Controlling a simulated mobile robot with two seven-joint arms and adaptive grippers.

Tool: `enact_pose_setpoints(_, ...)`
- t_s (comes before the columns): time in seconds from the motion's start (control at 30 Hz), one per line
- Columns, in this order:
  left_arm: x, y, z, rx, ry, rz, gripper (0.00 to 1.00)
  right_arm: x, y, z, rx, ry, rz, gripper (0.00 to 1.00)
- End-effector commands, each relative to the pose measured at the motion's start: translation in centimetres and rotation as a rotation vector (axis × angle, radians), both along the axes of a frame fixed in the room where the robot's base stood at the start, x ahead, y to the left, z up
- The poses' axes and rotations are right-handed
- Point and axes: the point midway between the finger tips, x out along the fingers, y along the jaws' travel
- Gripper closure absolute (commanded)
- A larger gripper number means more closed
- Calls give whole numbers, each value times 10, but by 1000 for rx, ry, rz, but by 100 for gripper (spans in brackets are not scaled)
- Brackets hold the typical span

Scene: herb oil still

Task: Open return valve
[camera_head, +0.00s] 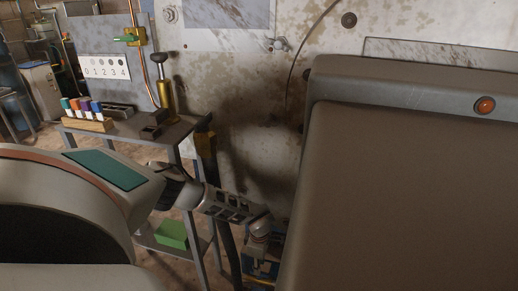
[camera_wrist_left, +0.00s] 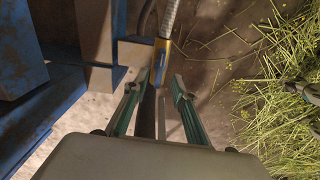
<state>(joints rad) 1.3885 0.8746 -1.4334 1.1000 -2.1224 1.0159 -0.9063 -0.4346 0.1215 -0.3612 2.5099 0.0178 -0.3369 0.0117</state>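In the left wrist view, a brass-yellow valve with a blue lever (camera_wrist_left: 161,56) sits at the lower end of a pale ribbed hose. It may be the return valve; no label shows. My left gripper (camera_wrist_left: 160,80) is open, with its two teal-sided fingers pointing at the valve. The blue lever lies near the gap between the fingertips; I cannot tell whether they touch it. In the head view, my left gripper (camera_head: 262,243) is low at the centre, beside a blue structure, its fingertips hard to make out.
Blue framework (camera_wrist_left: 75,45) stands close left of the gripper in the wrist view; cut straw (camera_wrist_left: 275,85) covers the floor at right. A grey table (camera_head: 180,130) holds coloured-capped vials (camera_head: 82,105) and a brass pump-like tool (camera_head: 163,90). A green-handled valve (camera_head: 128,38) is on the back panel.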

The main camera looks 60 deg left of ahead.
Motion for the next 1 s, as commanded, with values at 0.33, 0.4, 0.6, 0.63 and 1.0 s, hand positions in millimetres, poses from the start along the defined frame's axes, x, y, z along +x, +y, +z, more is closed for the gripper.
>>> enact_pose_setpoints(0.33, 0, 0, 62, 0, -2, -1, 74, 0, 0, 1, 1, -2, -1, 60)
enact_pose_setpoints(0.4, 0, 1, 69, 1, -1, 0, 74, 0, 0, 1, 1, -2, -1, 60)
enact_pose_setpoints(0.6, -1, 0, 77, 1, 0, 0, 74, 1, 0, 1, 1, -2, -1, 60)
enact_pose_setpoints(0.63, -1, 0, 77, 1, 1, 0, 74, 1, 0, 1, 1, -2, -1, 60)
enact_pose_setpoints(1.0, -1, 0, 77, 1, 1, 0, 74, 1, 0, 1, 2, -2, -1, 60)
